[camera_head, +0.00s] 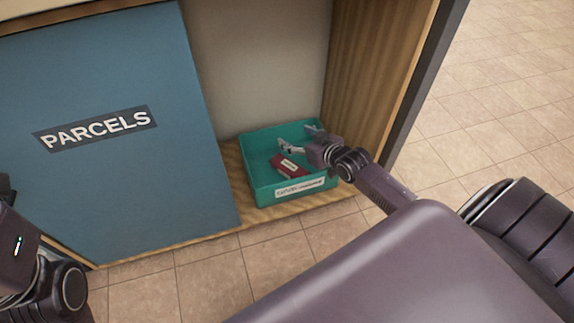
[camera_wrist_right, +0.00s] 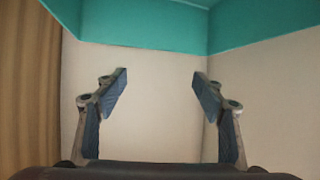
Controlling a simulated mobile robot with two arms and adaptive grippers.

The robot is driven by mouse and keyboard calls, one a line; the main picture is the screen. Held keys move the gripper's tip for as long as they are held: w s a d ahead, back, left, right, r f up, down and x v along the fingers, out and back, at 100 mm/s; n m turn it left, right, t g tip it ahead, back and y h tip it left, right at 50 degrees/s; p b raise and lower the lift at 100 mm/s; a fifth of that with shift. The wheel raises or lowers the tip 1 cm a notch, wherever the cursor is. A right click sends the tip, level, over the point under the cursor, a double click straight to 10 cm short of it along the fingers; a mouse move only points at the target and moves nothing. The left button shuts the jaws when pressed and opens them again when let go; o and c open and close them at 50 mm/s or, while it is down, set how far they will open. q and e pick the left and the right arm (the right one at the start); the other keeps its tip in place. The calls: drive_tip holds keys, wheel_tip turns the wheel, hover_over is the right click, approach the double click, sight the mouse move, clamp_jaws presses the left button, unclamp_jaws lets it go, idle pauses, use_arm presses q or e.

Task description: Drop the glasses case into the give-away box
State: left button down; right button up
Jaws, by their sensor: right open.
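The glasses case (camera_head: 283,171) appears to be the dark red item with a pale label lying inside the teal give-away box (camera_head: 262,196). The box stands on the wooden floor of an open compartment, with a white label on its front. My right gripper (camera_head: 301,138) reaches in from the right and is over the box's back part, beside the red case and apart from it. Its two fingers (camera_wrist_right: 160,90) are spread with nothing between them in the right wrist view. The teal walls (camera_wrist_right: 130,27) show there too, but the case does not. My left gripper is out of view.
A blue door marked PARCELS (camera_head: 110,170) covers the left of the cabinet. A wooden side wall (camera_head: 365,85) stands close right of the box. Tiled floor (camera_head: 495,90) is clear at the right and in front.

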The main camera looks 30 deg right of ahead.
drive_tip(key=v, duration=1)
drive_tip(key=shift+s+r, duration=0.15)
drive_tip(key=shift+s, duration=0.15)
